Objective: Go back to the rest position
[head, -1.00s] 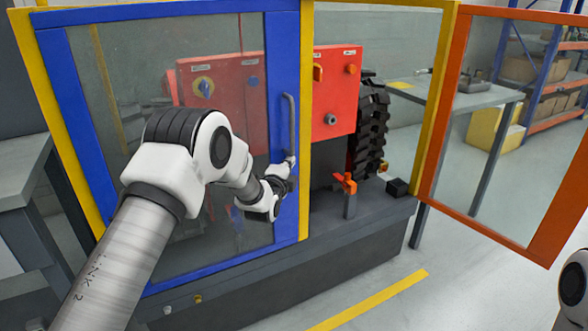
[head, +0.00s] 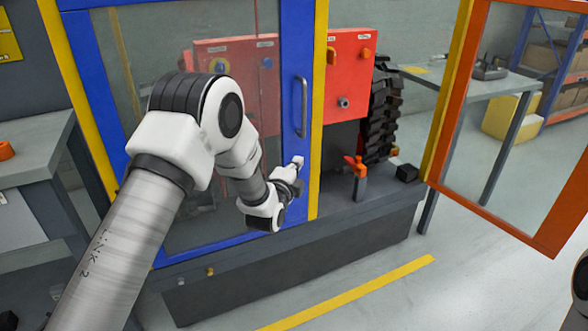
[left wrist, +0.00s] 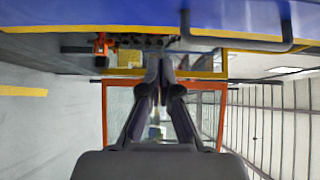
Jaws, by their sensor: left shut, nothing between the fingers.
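My left gripper (head: 297,163) shows in the head view in front of the blue-framed door (head: 210,245), a little below the lower end of its grey handle (head: 302,105). In the left wrist view the fingers (left wrist: 161,62) are together with nothing between them. The handle also shows there at the upper right (left wrist: 240,45), apart from the fingers. The blue door is closed. My right gripper is out of view; only a bit of my right arm shows at the right edge.
An orange-framed door (head: 505,215) stands swung open at the right. Behind the opening are a red panel (head: 345,85), a black track (head: 382,115) and an orange clamp (head: 357,165). A grey table (head: 35,150) stands at the left. The floor in front shows a yellow line (head: 350,295).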

